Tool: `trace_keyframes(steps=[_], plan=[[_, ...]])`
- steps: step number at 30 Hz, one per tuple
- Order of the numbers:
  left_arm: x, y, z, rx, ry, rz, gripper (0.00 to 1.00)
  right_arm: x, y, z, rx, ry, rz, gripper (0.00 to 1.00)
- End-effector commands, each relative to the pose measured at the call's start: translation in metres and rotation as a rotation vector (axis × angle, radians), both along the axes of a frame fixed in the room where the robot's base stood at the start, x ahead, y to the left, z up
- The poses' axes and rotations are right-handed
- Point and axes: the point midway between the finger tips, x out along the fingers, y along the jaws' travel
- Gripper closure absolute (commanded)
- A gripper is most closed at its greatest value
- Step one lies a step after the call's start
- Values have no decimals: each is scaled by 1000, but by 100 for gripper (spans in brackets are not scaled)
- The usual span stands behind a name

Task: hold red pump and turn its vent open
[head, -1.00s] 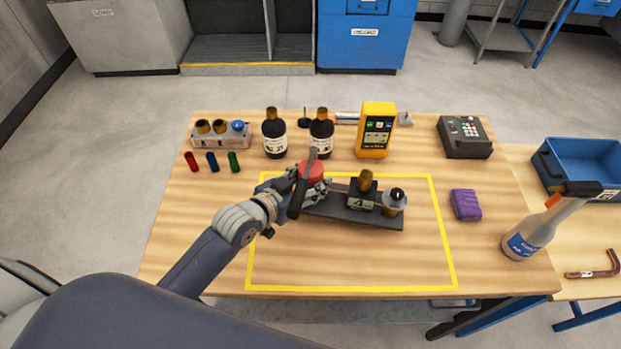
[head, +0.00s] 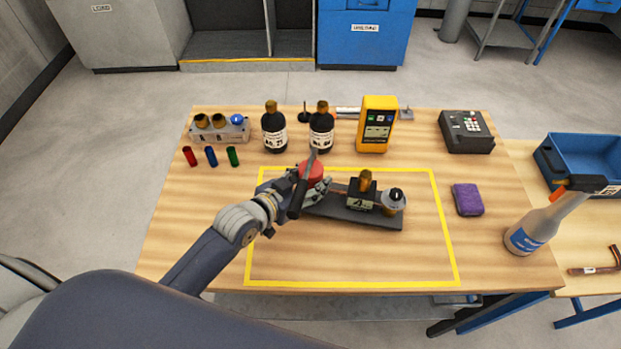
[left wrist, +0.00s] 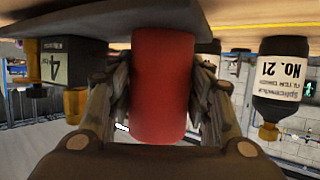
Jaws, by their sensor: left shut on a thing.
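The red pump (head: 312,170) stands at the left end of a dark base plate (head: 372,218) inside the yellow outline. My left gripper (head: 308,190) is shut on it. In the left wrist view, upside down, the red body (left wrist: 163,85) fills the space between the two fingers. To its right on the plate is a dark block marked 4 (head: 360,198) with a brass top (head: 366,181). At the right end is a pale round part with a black knob (head: 396,194) bearing a white mark. My left arm hides part of the pump's lower side. My right gripper is not in view.
Two dark bottles (head: 274,135) (head: 321,130) and a yellow meter (head: 376,130) stand just behind the plate. The table inside the front of the yellow outline is clear.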

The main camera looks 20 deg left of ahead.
Motion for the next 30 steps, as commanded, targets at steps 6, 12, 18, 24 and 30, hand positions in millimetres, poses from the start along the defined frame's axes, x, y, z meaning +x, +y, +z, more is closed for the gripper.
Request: trace_keyframes(steps=[6, 12, 18, 24, 30], plan=[[3, -1, 3, -13, -19, 2, 100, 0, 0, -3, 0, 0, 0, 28], [3, -1, -1, -12, -18, 2, 100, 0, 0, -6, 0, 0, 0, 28], [3, -1, -6, -12, -18, 2, 100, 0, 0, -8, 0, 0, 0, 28], [3, -1, -9, -11, -18, 2, 100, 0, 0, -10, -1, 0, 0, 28], [3, -1, -10, -10, -17, 1, 100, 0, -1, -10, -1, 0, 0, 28]])
